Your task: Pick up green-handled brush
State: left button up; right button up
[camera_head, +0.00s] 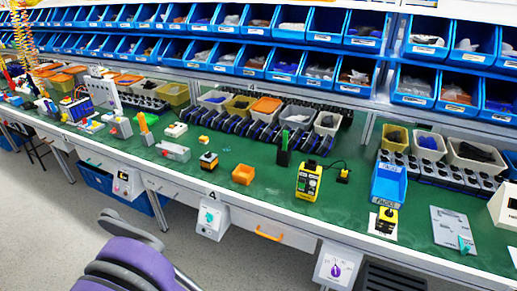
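No clear brush shape can be made out at this size. A narrow upright item (284,150), bright green at the top and dark below, stands on the green bench top (215,180) near the middle. I cannot tell whether either is the green-handled brush. Neither of my grippers is in view.
Blue parts bins (325,25) line the shelves behind. A purple-grey chair (135,262) stands at lower left. Grey floor (40,220) is open in front.

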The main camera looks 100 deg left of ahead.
aim_at(285, 134)
jog(key=u, duration=3.25)
